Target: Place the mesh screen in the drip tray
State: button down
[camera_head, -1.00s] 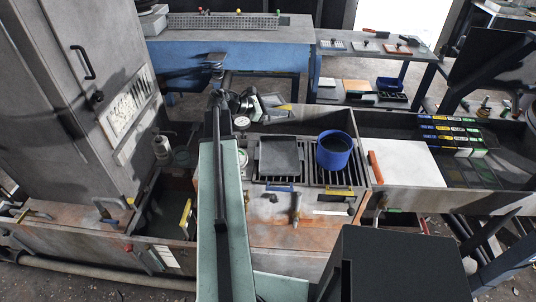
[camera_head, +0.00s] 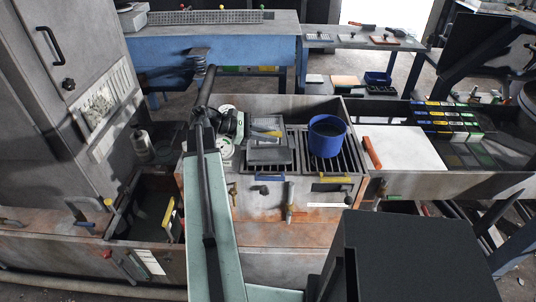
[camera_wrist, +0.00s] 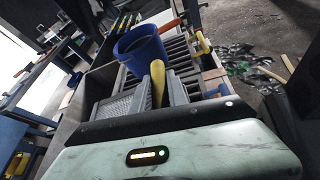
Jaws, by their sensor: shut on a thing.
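My gripper (camera_head: 240,124) is at the end of my arm, left of the slotted bays in the head view. It is shut on a small grey panel with a yellow bar (camera_head: 266,126), which looks like the mesh screen. In the wrist view the yellow bar (camera_wrist: 158,82) stands up beside a grey textured surface (camera_wrist: 116,104). A flat grey piece (camera_head: 268,155), probably the drip tray, lies on the left bay below the panel. The panel overlaps its far edge in the head view; I cannot tell whether they touch. My fingertips are hard to make out.
A blue bucket (camera_head: 327,136) stands on the right slotted bay, close to the panel. A white board (camera_head: 402,148) with a red-orange handle (camera_head: 372,152) lies to the right. Bay walls rise around the bays.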

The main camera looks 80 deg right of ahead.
aim_at(266, 147)
notch_tip(266, 147, down, 7)
jog(key=b, duration=0.4)
jog(key=shift+r+b, duration=0.2)
jog(key=shift+b, duration=0.2)
jog(key=shift+r, duration=0.2)
jog(key=shift+f, duration=0.1)
jog(key=c, duration=1.3)
grip_release()
jog(key=shift+w+r+p, duration=0.1)
jog(key=shift+r+p, duration=0.15)
jog(key=shift+p, duration=0.1)
jog(key=p+v, duration=0.4)
jog(key=v, duration=0.7)
jog(key=shift+w, duration=0.35)
